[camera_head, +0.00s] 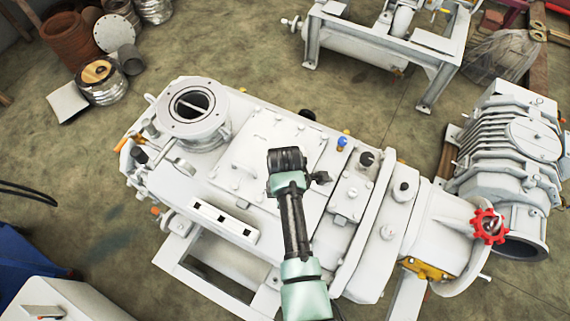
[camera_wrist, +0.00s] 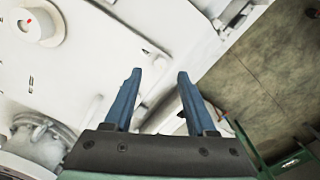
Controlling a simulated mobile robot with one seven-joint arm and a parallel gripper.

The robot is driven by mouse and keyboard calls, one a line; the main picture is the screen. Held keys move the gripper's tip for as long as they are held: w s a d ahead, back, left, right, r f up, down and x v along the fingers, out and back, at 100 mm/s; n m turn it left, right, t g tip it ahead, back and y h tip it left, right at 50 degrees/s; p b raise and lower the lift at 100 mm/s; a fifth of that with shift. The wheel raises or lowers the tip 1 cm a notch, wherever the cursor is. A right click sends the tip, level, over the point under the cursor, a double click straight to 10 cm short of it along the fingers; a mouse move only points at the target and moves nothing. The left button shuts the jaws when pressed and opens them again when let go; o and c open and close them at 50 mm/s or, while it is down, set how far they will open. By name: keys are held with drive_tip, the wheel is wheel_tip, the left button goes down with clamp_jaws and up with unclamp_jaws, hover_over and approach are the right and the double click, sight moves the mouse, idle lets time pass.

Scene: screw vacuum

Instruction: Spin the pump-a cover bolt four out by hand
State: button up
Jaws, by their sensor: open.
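The white pump (camera_head: 185,95) fills the middle of the head view. A raised square cover plate (camera_head: 262,135) with small bolts around its edge lies on its top. I cannot tell which bolt is bolt four. My arm crosses in front and hides part of the cover's right side. In the wrist view my gripper (camera_wrist: 158,76) is open, its two blue fingers apart with nothing between them. White machine surfaces lie beyond the fingertips. No bolt shows clearly between them, and I cannot judge their distance from the surface.
A round open port (camera_head: 190,105) stands on the pump's left end. A red handwheel (camera_head: 489,227) is on the right, near a ribbed white machine (camera_head: 515,140). A metal stand (camera_head: 420,60) is behind. Bare floor (camera_wrist: 262,85) shows at the right of the wrist view.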

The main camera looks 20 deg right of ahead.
wheel_tip(320, 180, up, 9)
drive_tip(key=b, duration=0.1)
drive_tip(key=shift+f, duration=0.2)
idle(0.5)
drive_tip(key=w+r+m+t+h+b, duration=0.1)
drive_tip(key=w+r+m+t+b, duration=0.15)
drive_tip(key=w+r+t, duration=0.6)
drive_tip(key=w+a+r+m+t, duration=0.1)
drive_tip(key=w+r+t, duration=0.15)
drive_tip(key=r, duration=0.35)
drive_tip(key=w+a+r+m+t+h+b, duration=0.1)
drive_tip(key=w+r+m, duration=0.1)
drive_tip(key=w+r, duration=0.3)
drive_tip(key=w+a+r+m+t, duration=0.1)
drive_tip(key=w+a+r, duration=0.1)
drive_tip(key=r, duration=0.6)
drive_tip(key=s+a+r+m+t+b, duration=0.15)
drive_tip(key=r+t, duration=0.25)
drive_tip(key=r, duration=0.5)
drive_tip(key=s+a+r+m+t+b, duration=0.1)
drive_tip(key=s+a+r+m+t, duration=0.15)
drive_tip(key=r, duration=0.65)
drive_tip(key=s+a+r+m+t+y, duration=0.2)
drive_tip(key=s+r+t, duration=0.6)
drive_tip(key=s+r, duration=0.5)
drive_tip(key=shift+s+a+r+m+b, duration=0.5)
drive_tip(key=shift+a+r, duration=0.25)
drive_tip(key=shift+a, duration=0.45)
drive_tip(key=shift+w, duration=0.15)
